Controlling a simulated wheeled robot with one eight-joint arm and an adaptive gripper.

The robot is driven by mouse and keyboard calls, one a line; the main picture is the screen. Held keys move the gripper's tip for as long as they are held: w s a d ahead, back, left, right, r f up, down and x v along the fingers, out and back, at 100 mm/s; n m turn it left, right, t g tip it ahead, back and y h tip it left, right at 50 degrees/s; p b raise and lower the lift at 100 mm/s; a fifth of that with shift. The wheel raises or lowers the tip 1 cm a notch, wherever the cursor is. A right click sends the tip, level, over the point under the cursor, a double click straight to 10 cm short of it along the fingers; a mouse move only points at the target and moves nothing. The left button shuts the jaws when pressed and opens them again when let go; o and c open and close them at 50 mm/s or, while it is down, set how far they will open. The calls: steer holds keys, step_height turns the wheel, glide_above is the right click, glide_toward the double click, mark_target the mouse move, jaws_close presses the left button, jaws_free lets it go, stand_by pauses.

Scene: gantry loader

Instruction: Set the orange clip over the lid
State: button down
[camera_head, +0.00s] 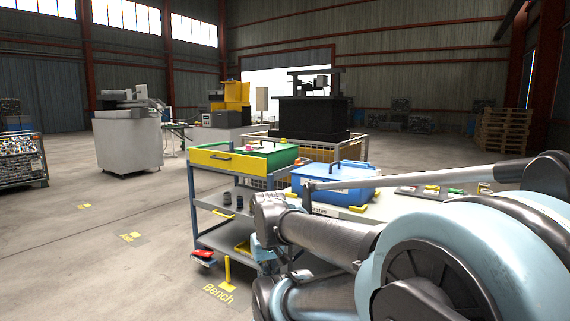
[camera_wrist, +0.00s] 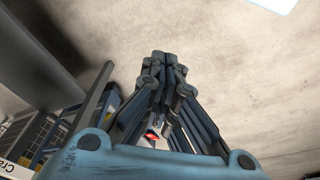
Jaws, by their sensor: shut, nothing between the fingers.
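My gripper (camera_wrist: 165,62) is shut and empty in the wrist view, its fingertips together over bare concrete floor. In the head view my arm fills the right foreground, and I cannot make out the fingertips there. A blue box (camera_head: 338,187) with a blue top and a handle stands on the bench behind my arm. It may carry the lid, but I cannot tell. I cannot pick out an orange clip for certain. Small yellow, green and red items lie on the bench to the right, partly hidden by my arm.
A trolley (camera_head: 192,200) with a yellow drawer front (camera_head: 228,161) and a green top stands left of the bench. A red item (camera_head: 203,255) sits low at its left corner. A yellow post (camera_head: 227,271) rises from the floor. The floor on the left is mostly clear.

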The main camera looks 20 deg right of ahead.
steer(key=w+d+r+n+t+h, duration=0.1)
steer(key=w+d+r+h, duration=0.2)
steer(key=w+d+r, duration=0.5)
steer(key=w+d+r+h, duration=0.2)
steer(key=w+r+h, duration=0.15)
steer(key=w, duration=0.85)
steer(key=w+d+r+n+t+h, duration=0.1)
steer(key=w+d+r+h, duration=0.1)
steer(key=w+d+r, duration=0.65)
steer(key=w+n+t+h, duration=0.2)
steer(key=w+h, duration=0.6)
steer(key=w, duration=2.8)
steer(key=shift+w+f+n+t, duration=0.15)
steer(key=shift+f+n+t, duration=0.15)
steer(key=shift+t, duration=0.3)
